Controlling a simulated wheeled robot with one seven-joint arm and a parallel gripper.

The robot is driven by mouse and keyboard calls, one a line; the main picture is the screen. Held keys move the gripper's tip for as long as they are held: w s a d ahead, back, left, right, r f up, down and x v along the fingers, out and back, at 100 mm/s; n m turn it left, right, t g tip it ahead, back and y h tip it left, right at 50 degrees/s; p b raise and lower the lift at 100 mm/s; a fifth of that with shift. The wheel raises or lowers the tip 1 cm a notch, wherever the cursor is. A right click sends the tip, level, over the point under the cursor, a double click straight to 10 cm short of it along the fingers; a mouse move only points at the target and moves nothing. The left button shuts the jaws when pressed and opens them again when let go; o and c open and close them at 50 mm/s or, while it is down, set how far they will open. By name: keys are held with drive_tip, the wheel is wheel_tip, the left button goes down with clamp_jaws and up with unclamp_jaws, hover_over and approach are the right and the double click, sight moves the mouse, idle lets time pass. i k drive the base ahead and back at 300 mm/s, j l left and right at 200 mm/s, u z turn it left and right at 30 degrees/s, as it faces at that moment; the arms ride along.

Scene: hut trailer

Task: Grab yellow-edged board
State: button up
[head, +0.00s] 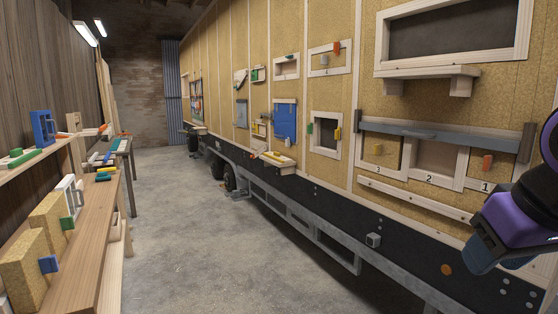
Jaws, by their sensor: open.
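I cannot tell for certain which thing is the yellow-edged board. Small yellow pieces lie among green and black ones on the left workbench (84,243), such as a yellow strip (108,170). On the trailer wall, a small wooden ledge (278,163) holds a yellow piece at its left end, too small to make out. Two tan boards stand on the near workbench, one with a green block (67,223) and one with a blue block (48,264). My purple and dark-blue arm shows at the right edge, in front of the trailer wall. My gripper's fingers do not show.
The trailer wall (365,85) runs along the right, with framed openings and three numbered bays (429,158) under a grey bar. A blue panel (285,121) hangs farther back. Wooden shelves line the left. The concrete floor (195,235) between is clear.

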sight(277, 155)
drive_tip(key=i+u, duration=0.25)
drive_tip(key=i, duration=3.75)
drive_tip(key=i+j+z, duration=0.1)
drive_tip(key=i, duration=1.7)
